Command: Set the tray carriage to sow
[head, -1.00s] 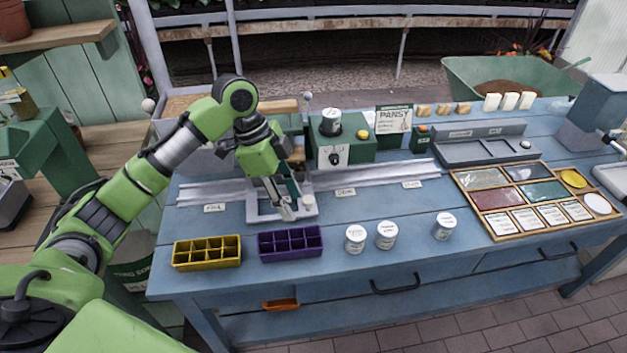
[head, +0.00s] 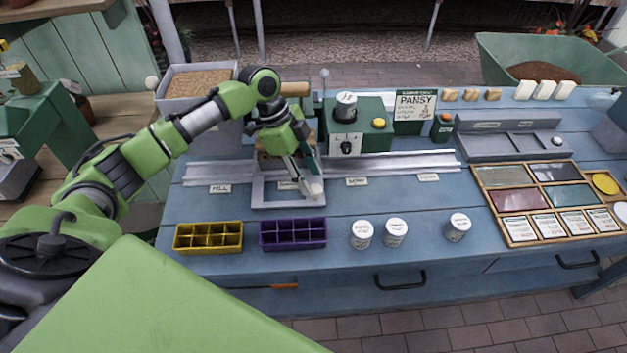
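The tray carriage (head: 258,192) is a grey open frame on the pale metal rail (head: 395,169) along the bench. It stands between the label at the left, which seems to read fill (head: 220,189), and a label right of it (head: 357,182). Another label behind or within the frame is partly covered; the lettering is too small to read surely. A white round knob (head: 316,188) stands at the carriage's right front corner. My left gripper (head: 308,184) points down with its fingertips at the knob; whether they grip it or only touch it is unclear. My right gripper is out of view.
A yellow cell tray (head: 208,237), a purple cell tray (head: 293,235) and three white jars (head: 396,232) stand along the bench front. A green dial box (head: 357,130) stands behind the rail. The rail right of the carriage is clear.

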